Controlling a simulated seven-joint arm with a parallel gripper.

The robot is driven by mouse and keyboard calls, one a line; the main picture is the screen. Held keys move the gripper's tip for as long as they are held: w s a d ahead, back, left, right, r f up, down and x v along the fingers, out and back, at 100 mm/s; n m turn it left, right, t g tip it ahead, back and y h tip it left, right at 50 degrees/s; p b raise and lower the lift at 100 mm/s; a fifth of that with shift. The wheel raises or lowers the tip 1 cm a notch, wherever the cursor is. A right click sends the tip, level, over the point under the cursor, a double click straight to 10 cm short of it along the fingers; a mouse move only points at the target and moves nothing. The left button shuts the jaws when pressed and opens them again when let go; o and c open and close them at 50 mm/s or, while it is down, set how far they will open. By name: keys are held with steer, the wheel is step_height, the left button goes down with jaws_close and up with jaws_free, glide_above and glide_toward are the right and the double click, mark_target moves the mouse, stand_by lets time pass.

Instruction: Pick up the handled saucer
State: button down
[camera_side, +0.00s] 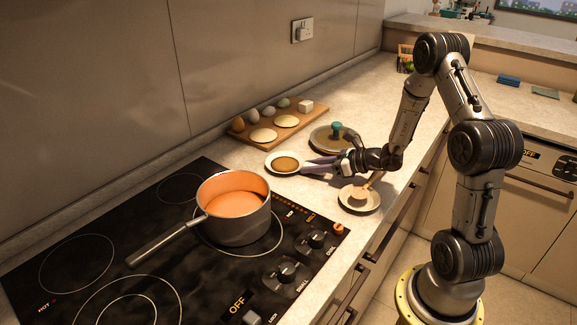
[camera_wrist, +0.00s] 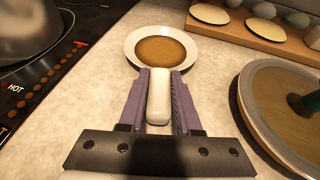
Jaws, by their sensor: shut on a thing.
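The handled saucer is a small white dish (camera_side: 268,161) with a round brown middle, on the counter to the right of the stove. In the wrist view the saucer (camera_wrist: 192,46) is just beyond my fingertips, and its thick white handle points back toward me. My gripper (camera_side: 308,167) reaches in from the right. Its two purple fingers (camera_wrist: 159,78) are on either side of the handle and shut on it. The saucer looks level. I cannot tell whether it touches the counter.
An orange-lined pot (camera_side: 240,228) stands on the black stove to the left. A wooden board (camera_side: 254,143) with eggs and pale discs lies behind. A lid with a green knob (camera_side: 337,128) is close on the right. Another small dish (camera_side: 373,204) with a pinkish utensil is in front.

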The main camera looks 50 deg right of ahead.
steer(key=shift+r, duration=0.1)
steer(key=shift+r, duration=0.5)
steer(key=s+a+r, duration=0.2)
steer(key=s+r, duration=0.4)
steer(key=s+a+r, duration=0.3)
steer(key=s+r, duration=0.3)
steer(key=s, duration=0.1)
steer(key=w+a+g+y, duration=0.2)
steer(key=w+a+y, duration=0.1)
steer(key=a, duration=0.6)
steer(key=w+a+g+y, duration=0.3)
steer(key=a+y, duration=0.3)
steer(key=a, duration=0.4)
steer(key=shift+w+r+n, duration=0.3)
steer(key=shift+w+r, duration=0.15)
steer(key=shift+w, duration=0.15)
